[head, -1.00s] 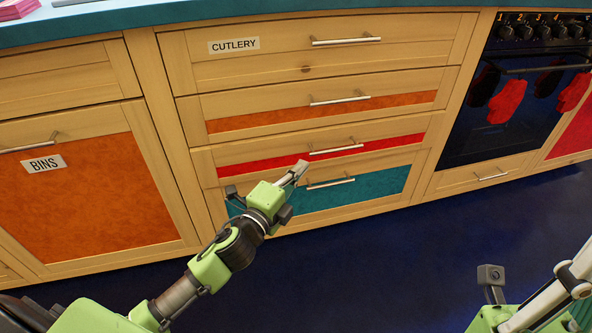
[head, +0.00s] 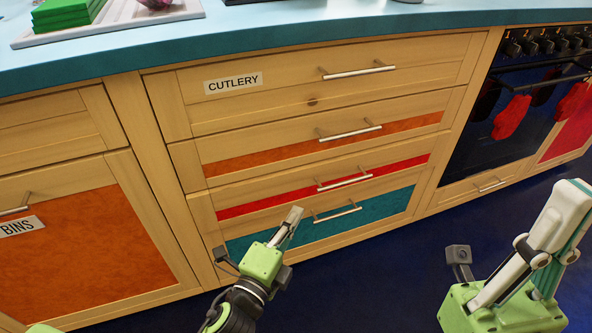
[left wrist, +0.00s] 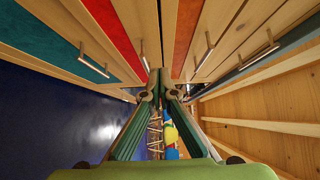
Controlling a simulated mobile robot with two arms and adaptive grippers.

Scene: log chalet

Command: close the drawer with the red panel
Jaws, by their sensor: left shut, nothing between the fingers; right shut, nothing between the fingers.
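The drawer with the red panel (head: 240,207) is third from the top in the wooden cabinet, between the orange-panel and teal-panel drawers. Its bar handle (head: 344,182) faces me. It looks nearly flush; I cannot tell whether it stands out slightly. In the left wrist view the red panel (left wrist: 115,38) shows at upper left. My left gripper (head: 294,214) is shut and empty, in front of the lower drawers, just below and left of the red drawer's handle. Its closed fingertips also show in the left wrist view (left wrist: 159,78). My right gripper (head: 570,200) is shut and empty at right.
The orange-panel drawer (head: 235,160) is above and the teal-panel drawer (head: 385,208) below, with its own handle. The BINS cupboard (head: 75,250) is at left, the oven (head: 480,130) at right. The blue floor (head: 370,285) in front is clear.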

